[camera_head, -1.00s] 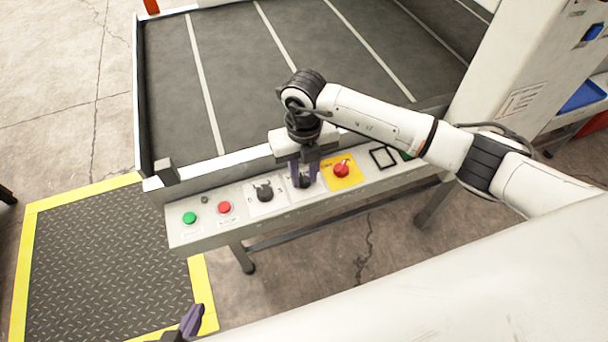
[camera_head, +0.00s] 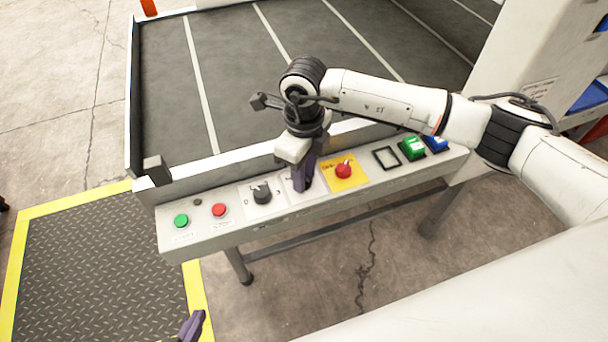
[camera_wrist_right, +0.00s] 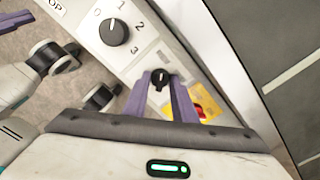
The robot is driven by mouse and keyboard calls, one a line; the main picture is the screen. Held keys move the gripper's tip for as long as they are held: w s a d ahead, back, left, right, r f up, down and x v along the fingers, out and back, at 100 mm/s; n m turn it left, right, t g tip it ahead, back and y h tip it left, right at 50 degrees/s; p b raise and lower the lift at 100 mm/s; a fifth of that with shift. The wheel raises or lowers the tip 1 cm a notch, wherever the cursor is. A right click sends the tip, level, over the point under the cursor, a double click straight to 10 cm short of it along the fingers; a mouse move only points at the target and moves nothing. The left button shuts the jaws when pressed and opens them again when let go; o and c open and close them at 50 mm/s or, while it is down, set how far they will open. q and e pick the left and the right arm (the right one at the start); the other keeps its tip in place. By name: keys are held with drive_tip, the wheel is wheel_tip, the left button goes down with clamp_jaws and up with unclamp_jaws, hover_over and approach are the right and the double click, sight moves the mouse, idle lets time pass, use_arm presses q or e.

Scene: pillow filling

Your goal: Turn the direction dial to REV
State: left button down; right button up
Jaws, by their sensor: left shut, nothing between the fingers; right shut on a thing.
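The direction dial (camera_wrist_right: 160,79) is a small black knob on the white control panel (camera_head: 212,235). In the right wrist view it stands between the two purple fingers of my right gripper (camera_wrist_right: 161,88), which is shut on it. In the head view the right gripper (camera_head: 303,184) comes down on the panel, and its fingers mostly hide the dial. The labels around the dial and the direction it points cannot be read. My left gripper (camera_head: 192,326) shows only in part at the bottom edge, shut and empty, away from the panel.
A larger black numbered dial (camera_head: 262,194) sits left of the direction dial, and a red switch on a yellow plate (camera_head: 343,171) sits right. Further left are red (camera_head: 219,210) and green (camera_head: 181,221) buttons. The conveyor belt (camera_head: 240,65) lies behind.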

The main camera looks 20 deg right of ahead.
idle(0.3)
drive_tip(key=o, duration=1)
drive_tip(key=shift+o, duration=0.2)
wheel_tip(320, 180, up, 10)
drive_tip(key=shift+r, duration=0.2)
